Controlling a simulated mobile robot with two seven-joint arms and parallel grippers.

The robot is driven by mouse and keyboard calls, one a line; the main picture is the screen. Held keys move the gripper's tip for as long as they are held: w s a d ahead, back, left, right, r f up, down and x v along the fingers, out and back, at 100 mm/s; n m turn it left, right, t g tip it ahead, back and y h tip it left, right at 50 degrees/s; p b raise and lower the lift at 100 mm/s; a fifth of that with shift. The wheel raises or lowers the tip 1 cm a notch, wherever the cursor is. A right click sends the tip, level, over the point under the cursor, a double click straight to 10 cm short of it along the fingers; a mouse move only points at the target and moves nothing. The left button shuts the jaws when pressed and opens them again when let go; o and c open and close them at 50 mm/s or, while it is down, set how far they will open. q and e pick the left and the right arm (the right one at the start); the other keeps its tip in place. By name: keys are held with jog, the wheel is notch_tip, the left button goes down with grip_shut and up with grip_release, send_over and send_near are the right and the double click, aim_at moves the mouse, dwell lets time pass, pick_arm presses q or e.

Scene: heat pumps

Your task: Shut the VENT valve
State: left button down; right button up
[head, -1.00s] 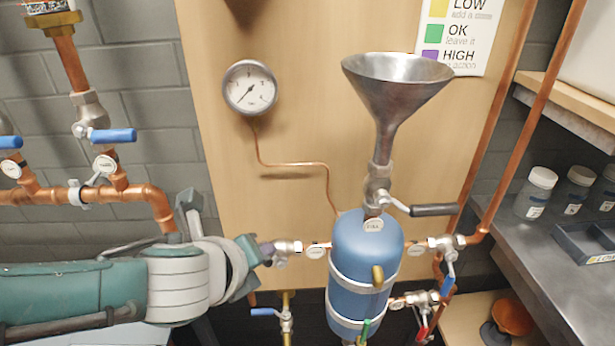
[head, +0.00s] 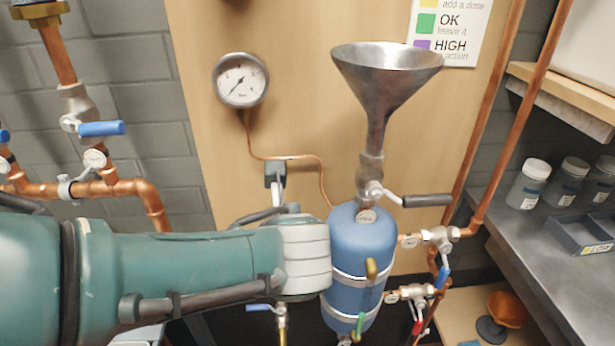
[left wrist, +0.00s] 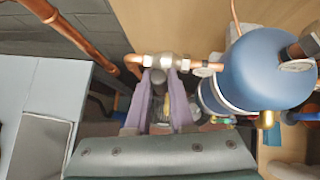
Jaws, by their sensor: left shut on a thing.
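The blue vessel (head: 362,250) with a steel funnel (head: 388,75) on top stands against the wooden panel; it also shows in the left wrist view (left wrist: 262,70). A silver valve (left wrist: 158,62) sits on the copper pipe at the vessel's left; my arm hides it in the head view. My left gripper (left wrist: 158,85) has its purple fingers on both sides of this valve's handle, shut on it. The handle is mostly hidden between the fingers. I cannot read a VENT tag, so I cannot tell which valve is VENT. My right gripper is not in view.
A black-handled valve (head: 385,195) is under the funnel. Blue-handled (head: 443,275) and red-handled (head: 417,325) valves are right of the vessel. A pressure gauge (head: 240,80) hangs on the panel. A shelf with jars (head: 530,183) is at right.

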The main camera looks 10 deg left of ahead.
pick_arm(q)
jog(key=shift+f, duration=0.1)
jog(key=c, duration=0.8)
grip_release()
jog(key=p+v, duration=0.7)
jog(key=v, duration=0.3)
